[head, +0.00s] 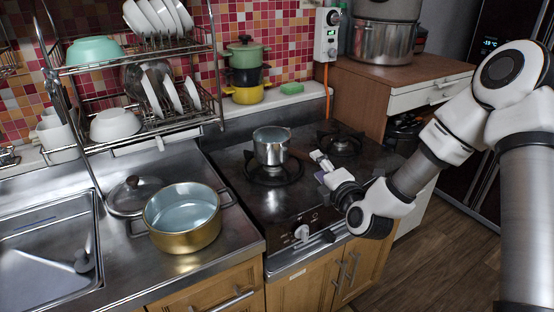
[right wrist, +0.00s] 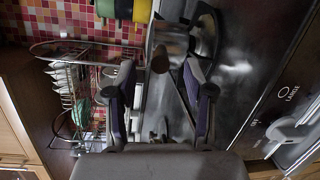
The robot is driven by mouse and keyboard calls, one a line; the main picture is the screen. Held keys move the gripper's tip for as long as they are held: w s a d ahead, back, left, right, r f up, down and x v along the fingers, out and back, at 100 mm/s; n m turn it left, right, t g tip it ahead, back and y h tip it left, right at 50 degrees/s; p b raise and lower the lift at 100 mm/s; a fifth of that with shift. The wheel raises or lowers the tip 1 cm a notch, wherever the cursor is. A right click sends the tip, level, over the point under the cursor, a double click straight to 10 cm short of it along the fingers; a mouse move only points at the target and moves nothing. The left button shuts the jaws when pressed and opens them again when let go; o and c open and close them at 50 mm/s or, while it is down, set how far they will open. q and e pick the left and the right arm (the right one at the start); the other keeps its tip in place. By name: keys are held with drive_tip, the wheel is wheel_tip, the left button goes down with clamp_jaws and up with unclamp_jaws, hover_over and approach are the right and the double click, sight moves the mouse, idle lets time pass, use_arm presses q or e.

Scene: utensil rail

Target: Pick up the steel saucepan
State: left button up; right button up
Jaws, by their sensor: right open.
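The steel saucepan (head: 271,147) stands upright on the left burner of the stove in the head view. It also shows at the top of the right wrist view (right wrist: 172,40), ahead of the fingers, with a dark round handle end towards me. My right gripper (head: 320,166) is to the right of the saucepan and apart from it. Its two fingers stand spread with nothing between them, as the right wrist view shows (right wrist: 158,90). My left gripper is in neither view.
A brass pot (head: 182,229) and a glass lid (head: 134,195) sit on the steel counter left of the stove. A dish rack (head: 150,127) stands behind them. Green and yellow pots (head: 248,94) are on the ledge behind the stove. The right burner (head: 341,143) is empty.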

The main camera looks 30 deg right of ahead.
sight(289, 153)
drive_tip(key=w, duration=0.4)
drive_tip(key=shift+w+d+f, duration=0.1)
drive_tip(key=shift+f, duration=0.05)
drive_tip(key=shift+w, duration=0.25)
drive_tip(key=shift+d+f, duration=0.2)
drive_tip(key=shift+r, duration=0.1)
clamp_jaws()
drive_tip(key=shift+r, duration=0.1)
